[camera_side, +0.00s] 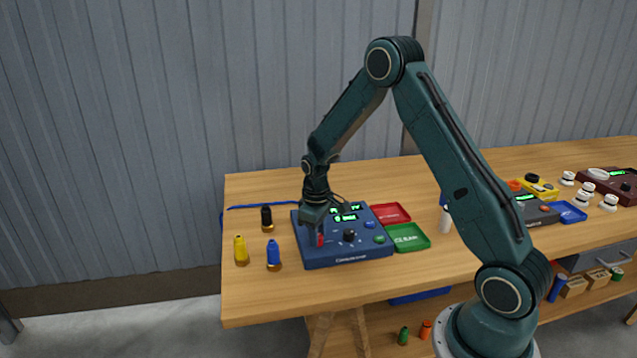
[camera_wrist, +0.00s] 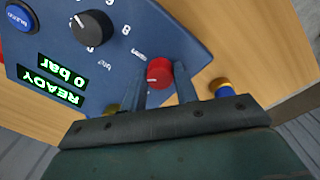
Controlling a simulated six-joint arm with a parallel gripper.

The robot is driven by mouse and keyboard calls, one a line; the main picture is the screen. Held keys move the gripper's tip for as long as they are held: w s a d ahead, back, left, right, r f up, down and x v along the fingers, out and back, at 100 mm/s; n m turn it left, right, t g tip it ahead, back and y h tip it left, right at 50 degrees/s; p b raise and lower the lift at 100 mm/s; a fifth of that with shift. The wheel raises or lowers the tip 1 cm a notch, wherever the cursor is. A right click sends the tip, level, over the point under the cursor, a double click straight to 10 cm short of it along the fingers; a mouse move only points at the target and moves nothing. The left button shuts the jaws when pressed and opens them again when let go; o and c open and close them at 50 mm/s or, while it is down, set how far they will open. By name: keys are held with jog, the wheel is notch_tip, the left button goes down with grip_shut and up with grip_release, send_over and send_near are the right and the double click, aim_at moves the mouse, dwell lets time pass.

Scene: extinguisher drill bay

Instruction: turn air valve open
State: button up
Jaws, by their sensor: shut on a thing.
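The blue compressor box (camera_side: 345,254) stands on the wooden table with lit green displays. Its red air valve knob (camera_side: 320,240) is at the box's front left; it also shows in the wrist view (camera_wrist: 160,71) with a white pointer line. My gripper (camera_side: 316,232) is over the box from above, its fingers down at the red knob. In the wrist view the two fingers (camera_wrist: 160,85) stand on either side of the knob, shut on it. The displays in the wrist view (camera_wrist: 60,75) read READY and 0 bar. A black dial (camera_wrist: 91,27) sits beside the knob.
Yellow (camera_side: 241,250), blue (camera_side: 273,255) and black (camera_side: 266,219) small bottles stand left of the box. A green tray (camera_side: 422,243) and a red tray (camera_side: 399,209) lie to its right. The table's front left is clear.

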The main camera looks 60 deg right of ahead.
jog(key=m, duration=0.3)
jog(key=shift+m, duration=0.4)
jog(key=m, duration=0.4)
jog(key=shift+w, duration=0.1)
jog(key=shift+r, duration=0.1)
jog(key=o, duration=1)
jog(key=shift+c, duration=0.2)
notch_tip(320, 180, up, 14)
jog(key=shift+w+a, duration=0.15)
jog(key=shift+a, duration=0.15)
